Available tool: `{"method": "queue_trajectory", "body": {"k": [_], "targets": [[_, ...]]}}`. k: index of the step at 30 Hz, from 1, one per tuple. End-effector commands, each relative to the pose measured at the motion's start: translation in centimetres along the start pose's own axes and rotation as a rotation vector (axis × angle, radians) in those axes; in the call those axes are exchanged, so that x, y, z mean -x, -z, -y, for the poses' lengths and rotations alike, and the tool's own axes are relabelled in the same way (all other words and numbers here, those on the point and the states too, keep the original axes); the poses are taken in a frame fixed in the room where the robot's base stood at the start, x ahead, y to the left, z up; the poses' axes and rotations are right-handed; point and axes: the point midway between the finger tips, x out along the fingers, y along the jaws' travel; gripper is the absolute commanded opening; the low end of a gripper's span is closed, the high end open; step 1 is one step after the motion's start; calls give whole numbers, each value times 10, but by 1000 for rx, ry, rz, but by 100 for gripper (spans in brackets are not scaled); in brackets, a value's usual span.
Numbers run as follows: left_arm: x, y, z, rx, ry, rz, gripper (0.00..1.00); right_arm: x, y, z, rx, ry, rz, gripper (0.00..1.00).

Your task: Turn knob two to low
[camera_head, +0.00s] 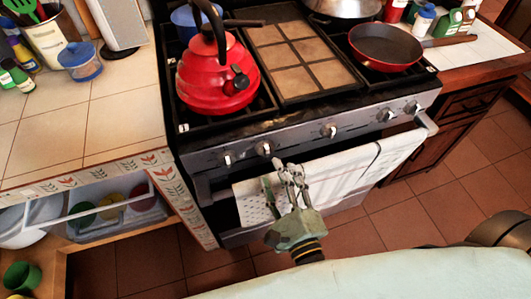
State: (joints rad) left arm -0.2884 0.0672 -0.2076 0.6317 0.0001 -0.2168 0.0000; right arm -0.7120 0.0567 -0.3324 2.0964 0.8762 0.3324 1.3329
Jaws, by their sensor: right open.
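The stove front (310,133) carries a row of several silver knobs. The second from the left, knob two (263,149), sits close to the leftmost knob (227,158). A third knob (330,131) is farther right. The knob markings are too small to read, so I cannot tell their settings. My right gripper (283,172) is open and empty, just below and slightly right of knob two in the picture, in front of the towel. I see no contact with the knob. My left gripper is not in view.
A white towel (340,175) hangs on the oven door behind my gripper. A red kettle (215,80) and a red pan (385,47) stand on the stove. Tiled floor (420,205) is clear at right.

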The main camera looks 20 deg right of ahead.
Motion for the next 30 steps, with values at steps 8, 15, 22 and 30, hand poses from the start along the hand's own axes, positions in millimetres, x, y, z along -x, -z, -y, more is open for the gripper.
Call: {"method": "queue_trajectory", "body": {"k": [8,15,22,30], "targets": [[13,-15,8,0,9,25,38,-46,-2,2,1,2,0,44],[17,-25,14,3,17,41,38,-67,0,0,4,-1,0,44],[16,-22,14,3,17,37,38,-69,0,-1,5,-2,-1,44],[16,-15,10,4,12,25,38,-68,0,-1,5,-3,-1,25]]}}
